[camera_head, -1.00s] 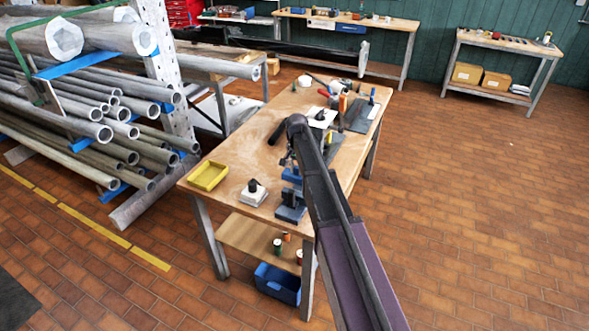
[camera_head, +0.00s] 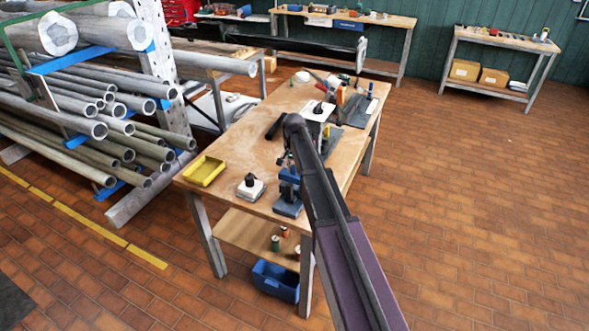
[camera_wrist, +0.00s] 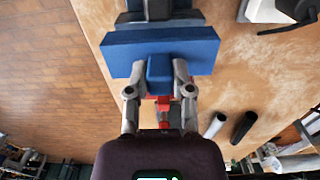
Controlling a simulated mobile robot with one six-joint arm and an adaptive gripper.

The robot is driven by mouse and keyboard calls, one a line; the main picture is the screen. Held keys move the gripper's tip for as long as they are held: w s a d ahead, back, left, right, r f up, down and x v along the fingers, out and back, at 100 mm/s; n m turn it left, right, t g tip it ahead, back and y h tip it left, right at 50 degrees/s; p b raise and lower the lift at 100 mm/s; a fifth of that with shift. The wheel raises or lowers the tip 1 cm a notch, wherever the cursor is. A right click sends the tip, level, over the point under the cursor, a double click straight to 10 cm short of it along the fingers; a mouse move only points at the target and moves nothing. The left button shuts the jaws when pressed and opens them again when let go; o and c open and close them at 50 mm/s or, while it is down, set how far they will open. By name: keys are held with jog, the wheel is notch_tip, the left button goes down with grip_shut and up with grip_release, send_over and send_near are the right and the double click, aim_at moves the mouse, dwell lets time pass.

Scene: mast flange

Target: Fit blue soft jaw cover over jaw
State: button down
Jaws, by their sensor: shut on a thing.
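The blue soft jaw cover (camera_wrist: 118,55) is a wide blue bar with a blue block at its middle, in the wrist view. My gripper (camera_wrist: 160,82) is shut on that block, one grey finger at each side. A dark grey vise part (camera_wrist: 160,14) lies just beyond the bar. I cannot tell whether the cover touches the jaw. In the head view the blue and grey vise (camera_head: 288,206) stands at the bench's near edge. The jaw is largely hidden.
The wooden bench (camera_head: 228,180) holds a yellow tray (camera_head: 204,171), a white block with a black knob (camera_head: 250,187), and a black cylinder (camera_head: 276,127). Tools and plates crowd its far end. A pipe rack stands left. The floor on the right is clear.

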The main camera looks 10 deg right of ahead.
aim_at(294, 179)
jog(key=shift+f+b, duration=2.7)
jog(key=shift+f, duration=0.15)
jog(key=shift+c, duration=2.1)
grip_release()
jog(key=shift+r, duration=0.2)
notch_tip(294, 179, up, 8)
jog(key=p, duration=0.8)
jog(key=shift+r+p, duration=0.15)
jog(key=shift+p, duration=0.2)
